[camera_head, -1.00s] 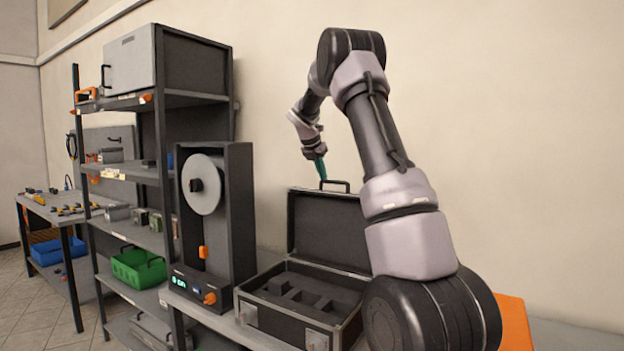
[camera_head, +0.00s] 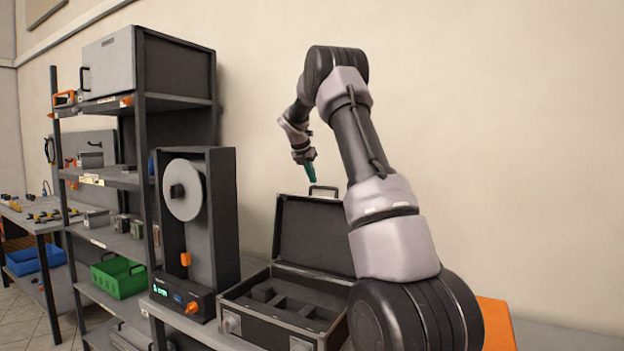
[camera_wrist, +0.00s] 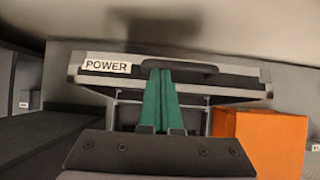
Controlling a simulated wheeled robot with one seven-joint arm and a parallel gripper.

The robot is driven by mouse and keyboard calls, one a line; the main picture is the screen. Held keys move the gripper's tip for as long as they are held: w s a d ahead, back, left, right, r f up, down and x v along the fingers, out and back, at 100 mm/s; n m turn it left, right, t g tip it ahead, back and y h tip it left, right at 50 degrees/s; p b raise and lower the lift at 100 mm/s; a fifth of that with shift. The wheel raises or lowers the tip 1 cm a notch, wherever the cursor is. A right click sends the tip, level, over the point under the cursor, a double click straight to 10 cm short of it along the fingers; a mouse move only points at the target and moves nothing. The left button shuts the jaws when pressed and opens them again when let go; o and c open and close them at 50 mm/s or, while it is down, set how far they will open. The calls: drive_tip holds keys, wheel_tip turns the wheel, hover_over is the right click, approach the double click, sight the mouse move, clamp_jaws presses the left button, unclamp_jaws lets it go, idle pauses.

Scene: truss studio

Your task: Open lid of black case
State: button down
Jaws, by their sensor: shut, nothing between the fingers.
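The black case (camera_head: 270,318) stands on the bench with its lid (camera_head: 314,236) raised nearly upright. Its lower part holds dark inserts, and a handle (camera_head: 323,190) sits on the lid's top edge. My gripper (camera_head: 311,178), with green fingers, is above the lid beside the handle. In the wrist view the green fingertips (camera_wrist: 160,72) are shut together with nothing between them. They overlap the lid's edge (camera_wrist: 225,88), near the handle and a white POWER label (camera_wrist: 106,66). I cannot tell whether they touch it.
A dark machine with a white reel (camera_head: 184,190) stands close left of the case. Metal shelves (camera_head: 110,179) with a green bin (camera_head: 118,276) are farther left. An orange block (camera_head: 497,323) is at right, partly behind my arm. The wall is behind the case.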

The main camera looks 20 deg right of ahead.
drive_tip(key=v, duration=1)
drive_tip(key=s+a+r+m+t+y, duration=0.1)
drive_tip(key=s+a+r+m, duration=0.1)
drive_tip(key=s+a+m, duration=0.3)
drive_tip(key=s+a+r+m+y, duration=0.1)
drive_tip(key=s+r+m, duration=0.1)
drive_tip(key=s, duration=0.4)
drive_tip(key=s+a+f+m+y, duration=0.1)
drive_tip(key=s+a+f+m, duration=0.1)
drive_tip(key=s+a+m, duration=0.2)
drive_tip(key=s+a+f+m+t+y, duration=0.1)
drive_tip(key=s+a+f+m+y, duration=0.1)
drive_tip(key=s+m, duration=0.9)
drive_tip(key=s+a+f+m+t+y, duration=0.1)
drive_tip(key=s+a+f+m, duration=0.3)
drive_tip(key=s, duration=1.3)
drive_tip(key=a+m+y, duration=0.1)
drive_tip(key=a+m, duration=0.1)
drive_tip(key=m, duration=0.1)
drive_tip(key=shift+a, duration=0.3)
